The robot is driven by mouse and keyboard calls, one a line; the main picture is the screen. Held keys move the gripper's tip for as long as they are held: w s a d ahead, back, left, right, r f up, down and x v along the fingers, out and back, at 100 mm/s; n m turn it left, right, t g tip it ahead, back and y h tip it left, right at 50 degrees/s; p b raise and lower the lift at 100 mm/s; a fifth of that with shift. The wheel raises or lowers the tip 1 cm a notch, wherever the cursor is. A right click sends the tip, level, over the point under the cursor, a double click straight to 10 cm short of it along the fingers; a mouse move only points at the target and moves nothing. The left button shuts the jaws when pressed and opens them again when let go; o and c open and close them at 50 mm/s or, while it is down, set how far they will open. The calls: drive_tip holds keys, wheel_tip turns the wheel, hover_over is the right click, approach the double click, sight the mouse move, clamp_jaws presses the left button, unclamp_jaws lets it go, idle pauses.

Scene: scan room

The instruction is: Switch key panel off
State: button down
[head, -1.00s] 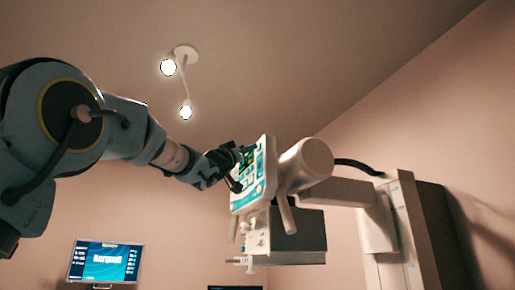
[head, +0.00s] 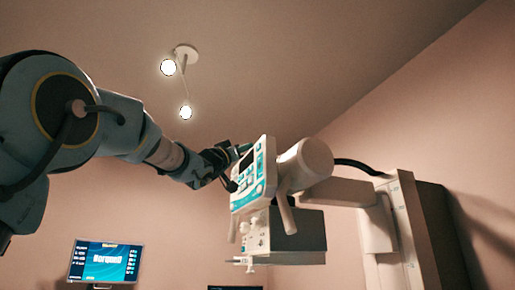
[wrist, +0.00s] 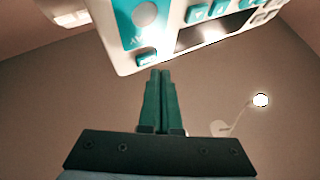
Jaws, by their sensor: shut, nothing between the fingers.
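The key panel (head: 262,172) is a white and teal control face on the scanner head, tilted, with several keys and a dark screen (head: 247,161). In the wrist view the panel (wrist: 125,12) fills the top, upside down, with a round grey knob (wrist: 144,14), a teal key (wrist: 146,57) near its edge and the dark screen (wrist: 214,32). My gripper (wrist: 159,72) is shut and empty, its green fingers pointing at the panel edge just beside that teal key. In the head view my gripper (head: 238,151) is at the panel's upper left; whether it touches is unclear.
The scanner head has a white cylinder (head: 305,163) and a grey box (head: 297,235) below, joined by an arm (head: 340,192) to a wall column (head: 403,220). A ceiling lamp (head: 186,52) hangs above. A monitor (head: 104,263) stands lower left.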

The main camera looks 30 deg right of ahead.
drive_tip(key=a, duration=0.5)
drive_tip(key=shift+w, duration=0.35)
idle(0.9)
